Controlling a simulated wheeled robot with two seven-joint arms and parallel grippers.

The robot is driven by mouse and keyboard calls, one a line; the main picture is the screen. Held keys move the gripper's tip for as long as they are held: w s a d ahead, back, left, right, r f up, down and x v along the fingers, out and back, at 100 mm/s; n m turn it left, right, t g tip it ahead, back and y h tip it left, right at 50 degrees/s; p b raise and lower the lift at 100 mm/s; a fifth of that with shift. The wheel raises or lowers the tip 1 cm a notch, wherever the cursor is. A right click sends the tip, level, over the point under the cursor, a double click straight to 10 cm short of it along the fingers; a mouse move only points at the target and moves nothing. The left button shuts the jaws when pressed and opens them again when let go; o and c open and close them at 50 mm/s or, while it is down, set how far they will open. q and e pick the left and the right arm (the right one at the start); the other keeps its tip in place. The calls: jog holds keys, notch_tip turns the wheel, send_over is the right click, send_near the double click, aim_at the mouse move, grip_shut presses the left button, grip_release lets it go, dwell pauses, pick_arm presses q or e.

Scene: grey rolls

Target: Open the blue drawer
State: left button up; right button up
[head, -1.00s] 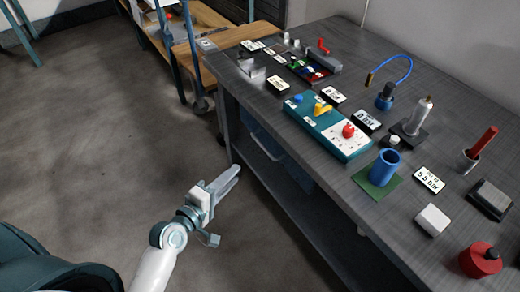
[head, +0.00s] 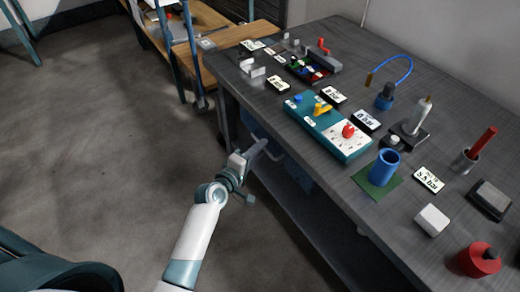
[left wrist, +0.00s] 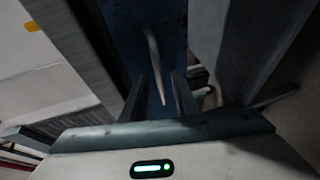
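The blue drawer (head: 298,172) sits under the grey workbench and is mostly hidden by the bench top and my left gripper. Its blue front (left wrist: 165,28) fills the top middle of the left wrist view. A pale bar handle (left wrist: 153,52) stands out from that front. My left gripper (head: 270,149) is at the bench's front edge, by the drawer. In the left wrist view its two fingers (left wrist: 160,82) are apart, with the handle's near end seen between them. I cannot tell whether they touch it. My right gripper is not in view.
The workbench top (head: 300,205) overhangs the drawer. On it are a teal control box (head: 335,143), a blue cup (head: 384,167), a red knob-like part (head: 480,260) and several labels. A lower shelf (head: 300,215) runs beneath. The floor (head: 100,170) at left is clear.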

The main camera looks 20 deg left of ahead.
pick_arm(q)
jog(key=shift+w+d, duration=0.1)
jog(key=shift+w, duration=0.15)
jog(key=shift+c, duration=0.4)
jog(key=c, duration=0.5)
grip_shut()
jog(key=shift+s, duration=0.1)
